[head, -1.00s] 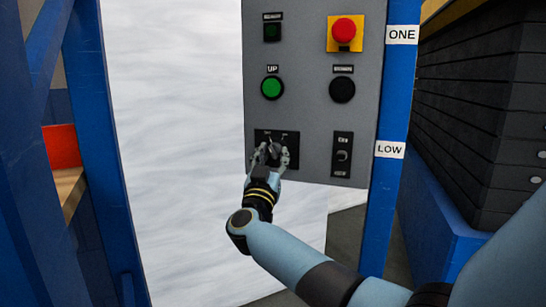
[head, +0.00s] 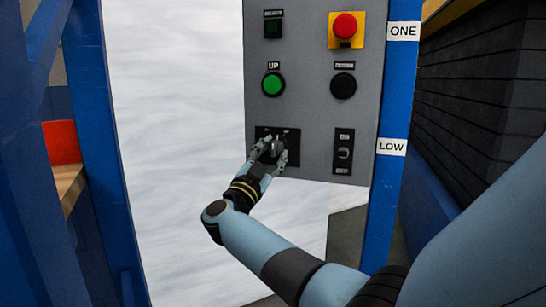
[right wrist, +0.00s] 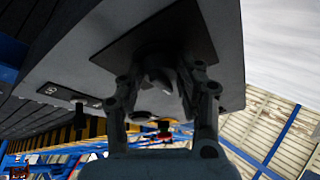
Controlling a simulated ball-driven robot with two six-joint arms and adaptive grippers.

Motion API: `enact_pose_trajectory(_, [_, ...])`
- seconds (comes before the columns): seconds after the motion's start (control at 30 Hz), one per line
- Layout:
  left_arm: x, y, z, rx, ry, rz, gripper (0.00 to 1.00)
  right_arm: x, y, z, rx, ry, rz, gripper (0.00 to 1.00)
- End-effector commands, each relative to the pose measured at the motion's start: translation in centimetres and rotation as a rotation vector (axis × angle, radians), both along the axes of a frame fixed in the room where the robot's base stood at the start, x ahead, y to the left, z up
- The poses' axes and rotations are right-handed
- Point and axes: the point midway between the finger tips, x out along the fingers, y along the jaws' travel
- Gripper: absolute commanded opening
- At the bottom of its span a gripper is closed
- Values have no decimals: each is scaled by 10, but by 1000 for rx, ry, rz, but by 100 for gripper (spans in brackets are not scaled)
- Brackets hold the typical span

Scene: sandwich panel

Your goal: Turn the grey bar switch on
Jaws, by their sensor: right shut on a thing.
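The grey bar switch (head: 277,146) sits on a black plate (head: 292,158) at the lower left of the grey control panel in the head view. My right gripper (head: 268,153) is at the switch, its fingers on either side of the bar. In the right wrist view the gripper (right wrist: 162,95) is shut on the bar (right wrist: 160,70), below the dark plate (right wrist: 150,35). The fingers partly hide the bar, and its exact angle is hard to read. My left gripper is not in view.
The panel (head: 310,105) also carries a green UP button (head: 272,84), a red button (head: 345,26) on yellow, a black button (head: 343,85) and a small switch (head: 343,153) right of the bar switch. A blue post (head: 393,100) stands at the panel's right.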

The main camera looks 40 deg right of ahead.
Motion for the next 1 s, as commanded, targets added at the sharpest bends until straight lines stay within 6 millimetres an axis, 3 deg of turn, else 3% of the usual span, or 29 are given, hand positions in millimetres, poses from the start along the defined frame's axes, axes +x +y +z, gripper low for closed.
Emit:
enact_pose_trajectory(0.5, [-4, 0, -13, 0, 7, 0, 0, 3, 2, 0, 182, -345, 0, 3])
enact_pose_trajectory(1.0, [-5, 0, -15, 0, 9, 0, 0, 3, 2, 0, 230, -438, 0, 3])
